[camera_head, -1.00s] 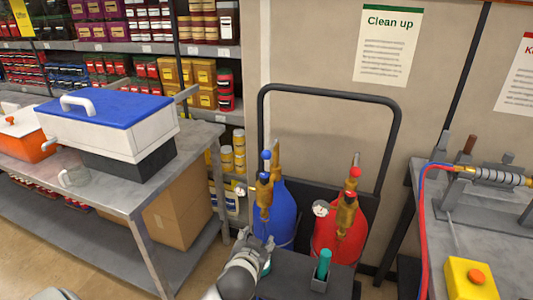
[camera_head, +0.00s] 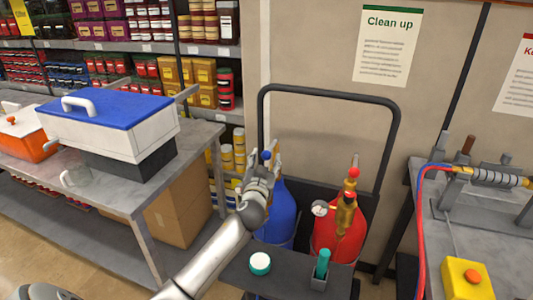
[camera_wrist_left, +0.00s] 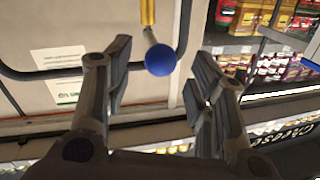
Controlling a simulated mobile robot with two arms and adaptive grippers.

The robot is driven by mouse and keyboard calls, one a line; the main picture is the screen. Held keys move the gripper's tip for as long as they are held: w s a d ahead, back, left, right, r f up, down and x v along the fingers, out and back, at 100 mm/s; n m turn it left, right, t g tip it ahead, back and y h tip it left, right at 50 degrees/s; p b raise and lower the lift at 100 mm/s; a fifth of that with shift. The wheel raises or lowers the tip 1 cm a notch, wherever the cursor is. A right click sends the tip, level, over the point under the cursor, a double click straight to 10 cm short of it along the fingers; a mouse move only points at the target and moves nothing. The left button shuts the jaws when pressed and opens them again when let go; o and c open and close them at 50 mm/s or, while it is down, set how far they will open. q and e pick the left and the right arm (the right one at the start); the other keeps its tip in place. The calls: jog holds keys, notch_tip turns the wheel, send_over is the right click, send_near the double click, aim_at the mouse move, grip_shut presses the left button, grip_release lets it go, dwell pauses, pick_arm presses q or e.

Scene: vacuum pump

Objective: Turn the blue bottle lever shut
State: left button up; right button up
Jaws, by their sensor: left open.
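The blue bottle (camera_head: 282,215) stands in the cart beside the red bottle (camera_head: 338,236). Its lever ends in a blue ball knob (camera_head: 266,155), which also shows in the left wrist view (camera_wrist_left: 160,60). My left gripper (camera_head: 262,170) is at the top of the blue bottle, just below the knob, and hides most of its brass valve. In the left wrist view the open fingers (camera_wrist_left: 155,90) stand on either side of the knob's line, and the knob appears between and beyond their tips. No contact with the knob shows. My right gripper is not in view.
The red bottle's valve with its red knob (camera_head: 353,172) and gauge stands close to the right. The cart's black handle frame (camera_head: 330,90) rises behind. A table (camera_head: 195,150) with a blue-lidded box (camera_head: 112,115) is at left, a workbench (camera_head: 495,250) at right.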

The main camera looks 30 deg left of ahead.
aim_at(266, 158)
pick_arm(q)
jog(key=shift+x, duration=2)
jog(key=shift+c, duration=0.2)
grip_shut()
